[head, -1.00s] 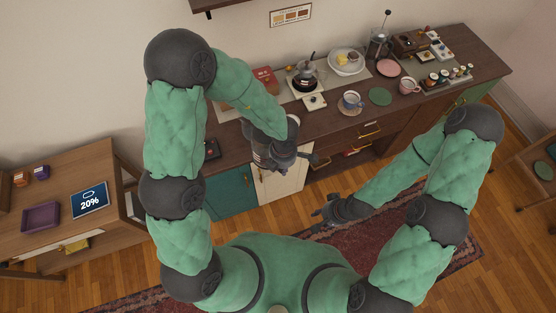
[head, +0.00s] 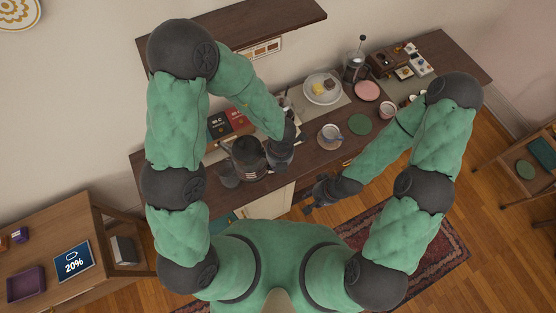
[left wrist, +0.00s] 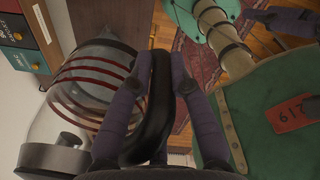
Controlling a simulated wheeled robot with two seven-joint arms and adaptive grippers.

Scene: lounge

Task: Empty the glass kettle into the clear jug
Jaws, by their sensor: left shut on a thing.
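The glass kettle (head: 247,154) is in my left gripper (head: 276,160), over the near edge of the counter in the head view. In the left wrist view the kettle (left wrist: 88,85) is clear with red rings and a dark end piece. The fingers of my left gripper (left wrist: 158,100) close around its black handle (left wrist: 157,115). The kettle's contents cannot be made out. A greyish see-through shape (head: 228,174) shows beside the kettle; I cannot tell whether it is the clear jug or part of the kettle. My right gripper (head: 316,191) looks open and empty, in front of the counter.
A wall shelf (head: 235,32) juts out above. A side table stands left.

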